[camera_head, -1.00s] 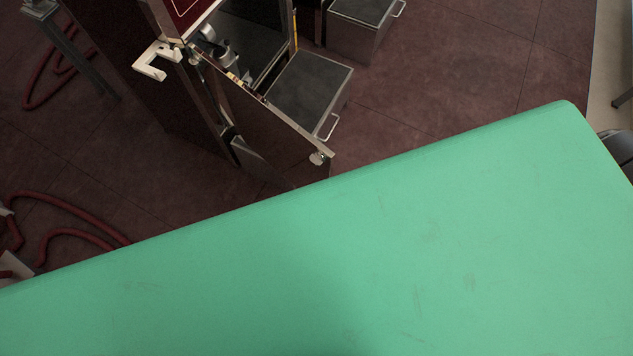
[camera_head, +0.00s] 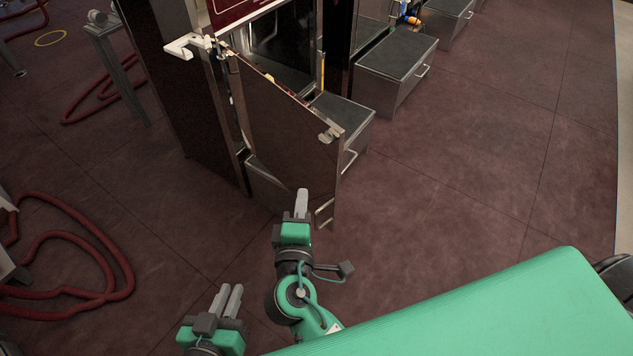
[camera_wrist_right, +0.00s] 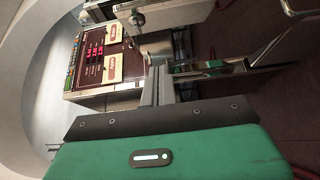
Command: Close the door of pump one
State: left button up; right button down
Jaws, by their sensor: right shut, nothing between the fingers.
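The pump (camera_head: 170,90) is a tall dark cabinet with a red panel at its top, in the upper middle of the head view. Its metal door (camera_head: 285,125) stands open, swung out towards me, with a latch piece on its free edge at the right. My right gripper (camera_head: 302,192) is shut and empty, in front of the door's lower part; I cannot tell whether it touches. It also shows in the right wrist view (camera_wrist_right: 157,70), pointing towards metal parts and a red display panel (camera_wrist_right: 100,62). My left gripper (camera_head: 230,288) is lower left, apart from the door.
Metal boxes with handles (camera_head: 397,65) stand on the floor right of the door. Red hoses (camera_head: 75,240) lie on the floor at left. A white hook-shaped bracket (camera_head: 188,45) juts from the pump's side. The tiled floor at right is open.

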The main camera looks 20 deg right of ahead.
send_near(321, 155)
jog(key=w+a+r, duration=0.1)
jog(key=w+r, duration=0.3)
jog(key=r, duration=0.1)
jog(key=shift+w+d+f, duration=0.1)
jog(key=shift+w+d, duration=0.1)
jog(key=shift+d, duration=0.35)
jog(key=shift+w+d+f, duration=0.1)
jog(key=shift+w+d, duration=0.1)
jog(key=shift+d, duration=0.35)
jog(key=shift+w+d+f, duration=0.1)
jog(key=shift+w+d, duration=0.1)
jog(key=shift+d, duration=0.35)
jog(key=shift+d, duration=0.1)
